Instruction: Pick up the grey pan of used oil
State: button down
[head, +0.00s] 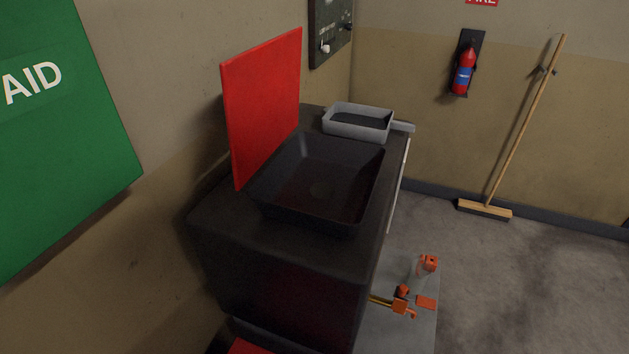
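The grey pan (341,127) is a shallow rectangular tray with a raised rim. It sits upright on the far end of the dark bench top, behind the black basin. Dark used oil (360,121) covers its bottom. A pale grey piece, perhaps a handle or spout, sticks out at its right side over the bench edge. My gripper is not clearly seen in the head view, so its state is not shown.
The black basin (318,188) fills the near part of the bench (225,214). An upright red panel (262,105) stands along its left side. A fire extinguisher (464,72) hangs on the back wall, and a broom (522,125) leans there.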

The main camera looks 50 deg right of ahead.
aim_at(347, 120)
jog(key=k+l, duration=0.2)
jog(key=l, duration=0.2)
jog(key=k+l, duration=0.15)
jog(key=l, duration=0.25)
jog(key=k+l, duration=0.2)
jog(key=l, duration=0.2)
jog(key=k+l, duration=0.15)
jog(key=l, duration=0.25)
jog(key=i+l, duration=0.1)
jog(key=l, duration=1.2)
jog(key=i+u, duration=0.05)
jog(key=i, duration=0.05)
